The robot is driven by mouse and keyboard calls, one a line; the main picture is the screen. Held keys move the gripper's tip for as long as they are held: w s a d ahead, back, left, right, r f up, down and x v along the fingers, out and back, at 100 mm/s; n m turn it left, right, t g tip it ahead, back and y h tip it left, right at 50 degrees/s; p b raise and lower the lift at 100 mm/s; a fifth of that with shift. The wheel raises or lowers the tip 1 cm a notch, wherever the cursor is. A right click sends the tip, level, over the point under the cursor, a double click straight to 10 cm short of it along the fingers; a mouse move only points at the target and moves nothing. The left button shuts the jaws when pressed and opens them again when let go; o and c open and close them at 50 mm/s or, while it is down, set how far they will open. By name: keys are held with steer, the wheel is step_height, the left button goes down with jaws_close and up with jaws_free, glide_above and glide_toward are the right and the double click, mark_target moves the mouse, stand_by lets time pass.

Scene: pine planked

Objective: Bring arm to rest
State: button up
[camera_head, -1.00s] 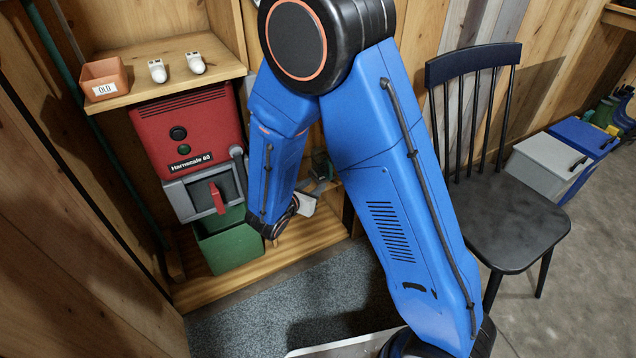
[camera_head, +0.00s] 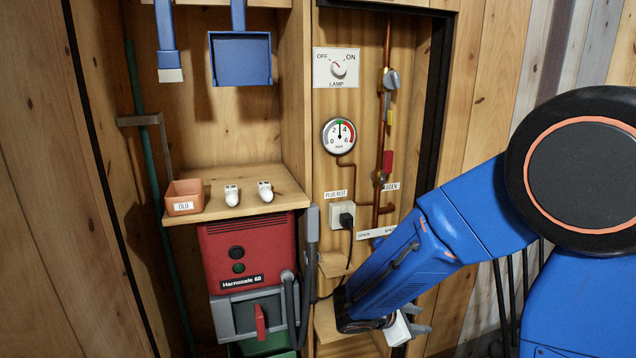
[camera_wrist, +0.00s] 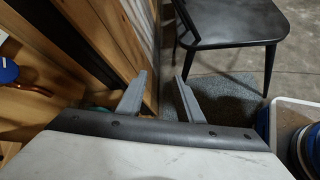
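My blue arm reaches in from the right in the head view, bent at its large round joint. My gripper (camera_head: 428,319) is at the lower middle of that view, pointing right, just in front of the pipe panel's lower part. In the wrist view my gripper (camera_wrist: 160,77) shows two grey fingers spread apart with nothing between them.
A red machine (camera_head: 243,252) stands under a wooden shelf (camera_head: 215,211) holding an orange pot (camera_head: 184,196) and two white objects. A pressure gauge (camera_head: 339,136) and lamp switch (camera_head: 337,68) are on the panel. A black chair (camera_wrist: 237,22) stands beyond my gripper.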

steer(key=s+d+r+m+g+y, duration=0.1)
steer(key=s+d+r+m+g, duration=0.1)
steer(key=s+d+r+m, duration=0.35)
steer(key=s+a+r+m+y, duration=0.1)
steer(key=s+r+m+y, duration=0.2)
steer(key=s+m, duration=0.3)
steer(key=s+a+r+m+t+y, duration=0.1)
steer(key=s+r+m+y, duration=0.3)
steer(key=s+m, duration=0.3)
steer(key=s+y, duration=0.1)
steer(key=s, duration=0.4)
steer(key=shift+a+r+t+y, duration=0.15)
steer(key=shift+r+t+y, duration=0.15)
steer(key=shift+y, duration=0.1)
